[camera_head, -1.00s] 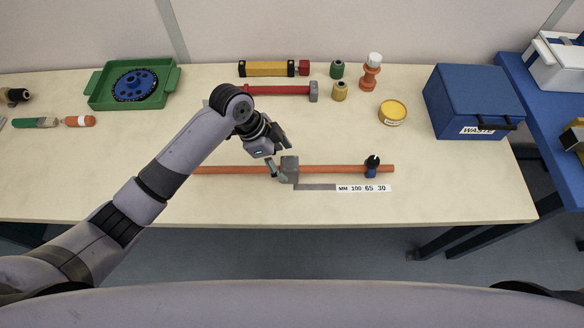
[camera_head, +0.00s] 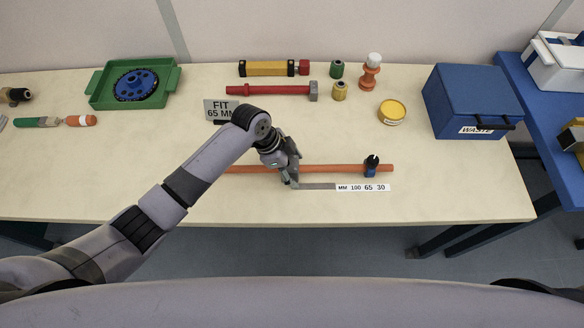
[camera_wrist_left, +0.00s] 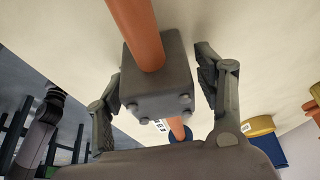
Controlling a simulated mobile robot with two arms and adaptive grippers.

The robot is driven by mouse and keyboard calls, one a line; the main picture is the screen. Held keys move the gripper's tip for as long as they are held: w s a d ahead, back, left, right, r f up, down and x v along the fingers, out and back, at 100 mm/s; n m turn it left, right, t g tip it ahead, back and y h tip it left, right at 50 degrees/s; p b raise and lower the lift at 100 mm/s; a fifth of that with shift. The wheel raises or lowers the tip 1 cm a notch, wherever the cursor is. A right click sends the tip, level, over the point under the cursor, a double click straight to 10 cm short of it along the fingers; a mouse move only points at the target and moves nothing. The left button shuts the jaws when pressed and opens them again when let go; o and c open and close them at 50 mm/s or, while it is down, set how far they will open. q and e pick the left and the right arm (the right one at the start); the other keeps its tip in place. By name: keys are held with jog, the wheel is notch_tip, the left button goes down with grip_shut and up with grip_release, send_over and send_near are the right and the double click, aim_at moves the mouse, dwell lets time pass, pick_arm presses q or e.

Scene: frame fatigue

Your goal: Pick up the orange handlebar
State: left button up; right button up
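The orange handlebar (camera_head: 335,168) lies left to right near the front of the table, and it also shows in the left wrist view (camera_wrist_left: 137,30). It passes through a grey clamp block (camera_wrist_left: 158,88), which my arm mostly hides in the head view. A small blue clamp with a black top (camera_head: 372,167) sits on the bar's right part. My left gripper (camera_head: 289,172) is down at the block. In the wrist view its fingers (camera_wrist_left: 160,66) are apart, one on each side of the block. A gap shows at the right finger; contact at the left is unclear. My right gripper is not in view.
A ruler label (camera_head: 363,188) lies just in front of the bar. A blue waste box (camera_head: 470,100) stands right, a green tray (camera_head: 105,88) left.

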pick_arm(q)
grip_shut()
dwell(0.6)
jog(key=shift+r, duration=0.1)
